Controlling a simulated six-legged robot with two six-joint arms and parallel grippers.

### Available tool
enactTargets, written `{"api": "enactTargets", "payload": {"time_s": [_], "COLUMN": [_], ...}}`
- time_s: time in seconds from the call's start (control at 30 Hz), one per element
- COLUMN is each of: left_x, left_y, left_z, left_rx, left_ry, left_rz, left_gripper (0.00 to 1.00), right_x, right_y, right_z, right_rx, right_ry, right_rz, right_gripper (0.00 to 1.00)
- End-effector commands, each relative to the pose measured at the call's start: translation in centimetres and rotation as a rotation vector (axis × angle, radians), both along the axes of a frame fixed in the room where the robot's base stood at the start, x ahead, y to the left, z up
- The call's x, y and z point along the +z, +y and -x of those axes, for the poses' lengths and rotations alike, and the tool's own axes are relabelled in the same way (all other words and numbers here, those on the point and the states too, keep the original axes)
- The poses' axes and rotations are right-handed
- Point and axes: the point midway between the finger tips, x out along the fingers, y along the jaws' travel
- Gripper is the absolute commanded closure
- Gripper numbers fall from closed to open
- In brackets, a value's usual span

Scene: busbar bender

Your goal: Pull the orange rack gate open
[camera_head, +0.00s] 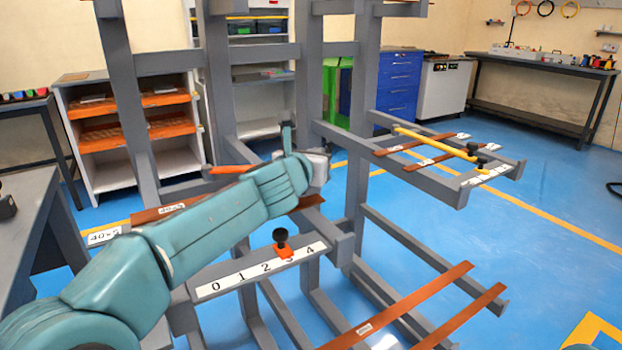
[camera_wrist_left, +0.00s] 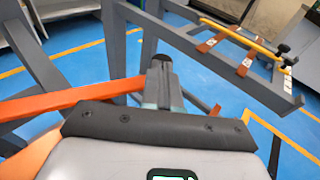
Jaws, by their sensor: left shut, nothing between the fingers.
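The orange gate bar (camera_head: 232,169) lies across the near rack level in the head view, partly hidden behind my left arm. In the left wrist view the orange bar (camera_wrist_left: 70,98) runs from the left edge to just beside the fingers. My left gripper (camera_head: 287,135) is at the end of the teal arm, near the bar's right part. Its fingers (camera_wrist_left: 163,78) are together with nothing between them. The bar passes to the left of the fingers; I cannot tell whether they touch it. My right gripper is in neither view.
A grey rack post (camera_head: 308,80) stands close behind my left gripper. A numbered scale plate (camera_head: 240,275) with a black-knobbed orange stop (camera_head: 284,250) sits below the arm. A yellow bar (camera_head: 436,142) crosses the right rack level. Copper strips (camera_head: 400,305) lie lower down. Blue floor is clear at right.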

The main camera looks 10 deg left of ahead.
Motion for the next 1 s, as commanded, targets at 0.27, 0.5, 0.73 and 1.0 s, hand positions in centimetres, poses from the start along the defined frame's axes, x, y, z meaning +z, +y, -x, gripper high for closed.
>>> {"api": "enactTargets", "payload": {"time_s": [0.27, 0.5, 0.73, 1.0], "left_x": [0.6, 0.3, 0.1, 0.1], "left_y": [0.5, 0.9, 1.0, 1.0], "left_z": [-3.7, -5.1, -5.4, -5.4], "left_rx": [0.122, 0.123, 0.121, 0.121], "left_ry": [0.000, 0.000, -0.001, -0.001], "left_rz": [0.001, 0.000, 0.001, 0.001], "left_gripper": [1.00, 1.00, 1.00, 1.00], "right_x": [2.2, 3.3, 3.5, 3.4], "right_y": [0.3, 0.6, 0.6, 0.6], "right_z": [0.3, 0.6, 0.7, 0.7], "right_rx": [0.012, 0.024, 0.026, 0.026], "right_ry": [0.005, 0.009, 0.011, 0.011], "right_rz": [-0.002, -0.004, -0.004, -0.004], "right_gripper": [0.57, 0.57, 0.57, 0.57]}}
